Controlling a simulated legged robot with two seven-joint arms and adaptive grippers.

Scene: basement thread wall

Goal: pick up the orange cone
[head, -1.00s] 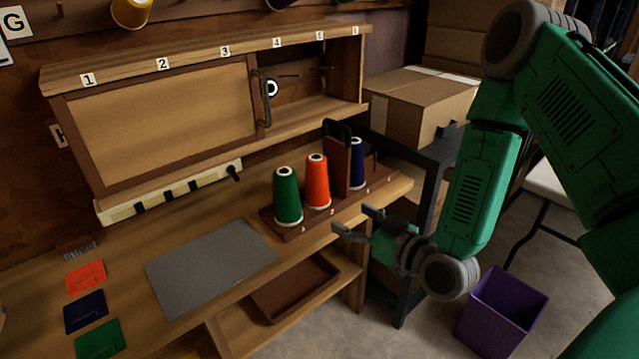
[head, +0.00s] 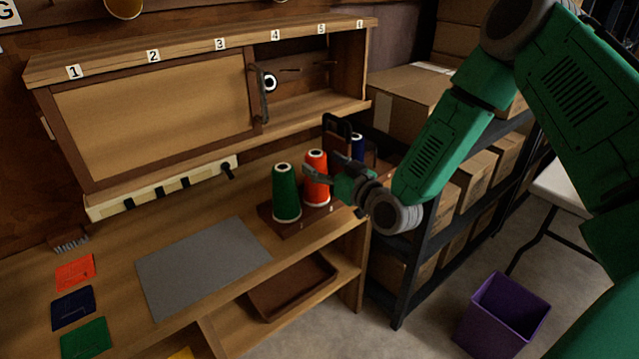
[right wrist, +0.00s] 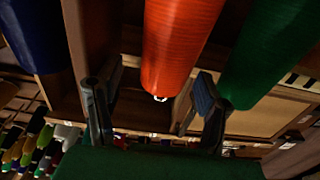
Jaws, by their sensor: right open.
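The orange cone (head: 317,161) stands upright on a wooden rack between the green cone (head: 286,190) and the blue cone (head: 358,148). My right gripper (head: 322,172) is open beside the orange cone, with one finger across its front. In the right wrist view, which looks inverted, the orange cone (right wrist: 182,45) shows between the two spread fingers of my right gripper (right wrist: 152,92). The green cone (right wrist: 270,50) is close behind one finger. I cannot tell whether a finger touches a cone. My left gripper is not in view.
A dark upright panel (head: 337,138) stands behind the orange cone. The wooden cabinet (head: 160,115) hangs above the bench. A grey mat (head: 200,265) lies at left. A dark shelf with boxes (head: 410,95) stands at right, and a purple bin (head: 502,315) is on the floor.

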